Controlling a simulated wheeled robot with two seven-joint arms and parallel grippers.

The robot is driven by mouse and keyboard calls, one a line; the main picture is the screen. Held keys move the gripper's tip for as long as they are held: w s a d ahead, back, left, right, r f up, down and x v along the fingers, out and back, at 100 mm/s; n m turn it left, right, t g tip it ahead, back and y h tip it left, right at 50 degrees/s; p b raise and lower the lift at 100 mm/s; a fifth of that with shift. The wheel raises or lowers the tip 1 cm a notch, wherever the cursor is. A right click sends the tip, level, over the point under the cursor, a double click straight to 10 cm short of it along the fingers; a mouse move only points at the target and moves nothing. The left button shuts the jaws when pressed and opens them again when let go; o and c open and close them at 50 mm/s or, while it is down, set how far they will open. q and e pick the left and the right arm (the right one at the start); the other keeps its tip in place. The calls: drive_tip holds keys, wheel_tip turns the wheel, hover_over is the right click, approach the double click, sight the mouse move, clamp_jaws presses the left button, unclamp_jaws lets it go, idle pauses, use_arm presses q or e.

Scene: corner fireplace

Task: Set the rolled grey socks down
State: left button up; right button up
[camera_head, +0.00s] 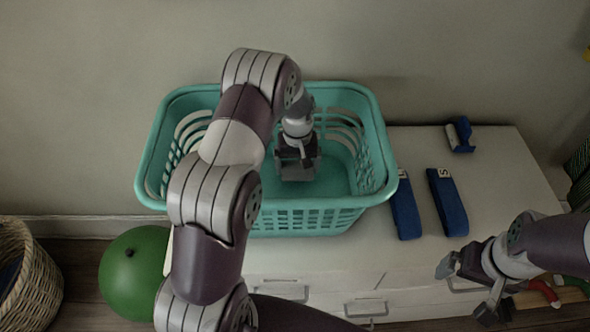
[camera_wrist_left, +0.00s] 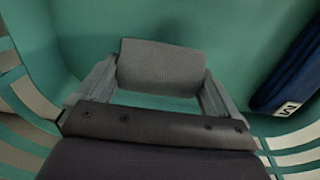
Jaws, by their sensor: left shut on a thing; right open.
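The rolled grey socks (camera_wrist_left: 160,67) are a ribbed grey roll between the two fingers of my left gripper (camera_wrist_left: 155,85) in the left wrist view. My left gripper (camera_head: 297,165) is shut on them and points down inside the teal laundry basket (camera_head: 300,220). In the head view the socks (camera_head: 298,174) show low in the basket, partly hidden by the gripper. I cannot tell whether they touch the basket floor. My right gripper (camera_head: 467,290) is open and empty, in front of the cabinet at lower right.
The basket stands on a white cabinet (camera_head: 480,165). Two dark blue tagged bundles (camera_head: 405,214) (camera_head: 447,203) and a small blue holder (camera_head: 460,136) lie to its right. A tagged navy item (camera_wrist_left: 290,70) lies in the basket. A green ball (camera_head: 133,272) and wicker basket (camera_head: 35,275) stand left.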

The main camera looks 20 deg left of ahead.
sight(297, 163)
use_arm(q)
drive_tip(key=shift+f, duration=1.15)
drive_tip(key=o, duration=0.7)
drive_tip(key=shift+s, duration=0.1)
drive_tip(key=shift+c, duration=0.2)
wheel_tip(297, 163, up, 12)
drive_tip(key=shift+r+b, duration=0.25)
drive_tip(key=shift+b, duration=0.4)
